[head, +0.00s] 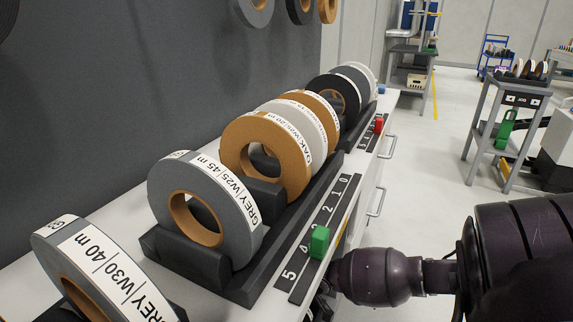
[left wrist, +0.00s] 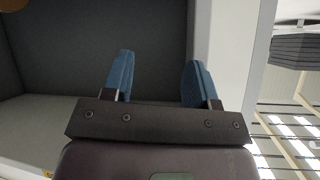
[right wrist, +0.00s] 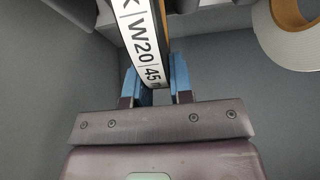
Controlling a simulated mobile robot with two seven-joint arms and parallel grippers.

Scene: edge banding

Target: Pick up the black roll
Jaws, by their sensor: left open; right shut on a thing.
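A black roll (head: 335,92) stands in the far part of the rack on the bench in the head view, behind brown and light rolls. In the right wrist view my right gripper (right wrist: 159,88) is shut on a roll with a white label (right wrist: 143,45) reading "K", "W20" and "45". The label's first letters are cut off and only a narrow part of this roll shows, so its full colour is hard to tell. An arm of mine enters the head view from the right; its fingers are not clearly seen. My left gripper (left wrist: 158,82) is open and empty.
A grey roll (head: 205,205) and an oak roll (head: 265,150) stand nearer in the rack. A green block (head: 319,242) and a red block (head: 378,125) sit on number strips along the bench edge. A white roll (right wrist: 290,38) is right of the held roll.

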